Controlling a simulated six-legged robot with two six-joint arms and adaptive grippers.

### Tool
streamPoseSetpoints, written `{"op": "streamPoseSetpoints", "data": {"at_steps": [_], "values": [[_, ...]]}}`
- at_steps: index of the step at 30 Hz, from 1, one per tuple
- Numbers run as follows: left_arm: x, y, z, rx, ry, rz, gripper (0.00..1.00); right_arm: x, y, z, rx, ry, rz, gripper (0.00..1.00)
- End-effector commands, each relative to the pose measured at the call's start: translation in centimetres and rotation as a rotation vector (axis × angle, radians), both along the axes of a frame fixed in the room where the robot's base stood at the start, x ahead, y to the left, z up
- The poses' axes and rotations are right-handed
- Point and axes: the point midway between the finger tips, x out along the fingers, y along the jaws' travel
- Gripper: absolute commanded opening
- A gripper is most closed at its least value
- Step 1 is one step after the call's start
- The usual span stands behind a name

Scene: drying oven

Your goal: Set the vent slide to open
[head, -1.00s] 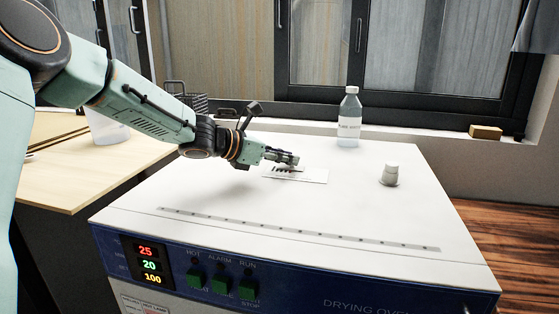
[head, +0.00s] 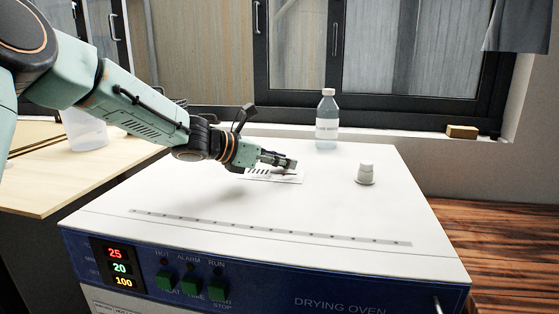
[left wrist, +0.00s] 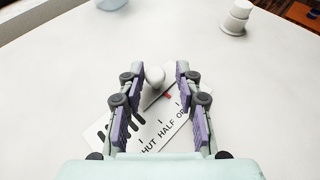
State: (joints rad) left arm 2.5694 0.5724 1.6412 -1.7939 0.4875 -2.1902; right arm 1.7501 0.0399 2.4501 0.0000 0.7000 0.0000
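The vent plate (head: 288,180) is a white strip with dark slots on the oven's top. In the left wrist view the plate (left wrist: 166,122) lies slanted, with black slots and the words HUT, HALF and OP showing, partly hidden by my fingers. A rounded white knob (left wrist: 155,77) stands at its far edge, with a small red mark beside it. My left gripper (head: 281,160) is low over the plate. In the left wrist view the gripper (left wrist: 154,75) is open, with the knob between its fingers and gaps on both sides. My right gripper is not in view.
The drying oven's white top (head: 190,205) is mostly clear. A white stub (head: 365,175) stands to the right of the plate and a clear bottle (head: 327,120) behind it. A yellow block (head: 462,132) lies on the window sill.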

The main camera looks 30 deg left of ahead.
Motion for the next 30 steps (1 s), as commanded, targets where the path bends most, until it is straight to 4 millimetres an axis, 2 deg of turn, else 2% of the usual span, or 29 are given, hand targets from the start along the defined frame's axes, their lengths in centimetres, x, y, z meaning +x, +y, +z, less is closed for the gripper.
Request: {"op": "streamPoseSetpoints", "data": {"at_steps": [13,24,30], "values": [[-0.2,0.2,0.3,0.001,-0.002,0.006,0.42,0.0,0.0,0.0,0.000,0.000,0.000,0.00],[-3.7,2.3,2.0,-0.003,-0.004,0.004,0.42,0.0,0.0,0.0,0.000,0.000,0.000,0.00],[-4.9,3.0,2.5,-0.002,-0.001,0.003,0.42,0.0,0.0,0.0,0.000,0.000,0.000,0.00]]}}
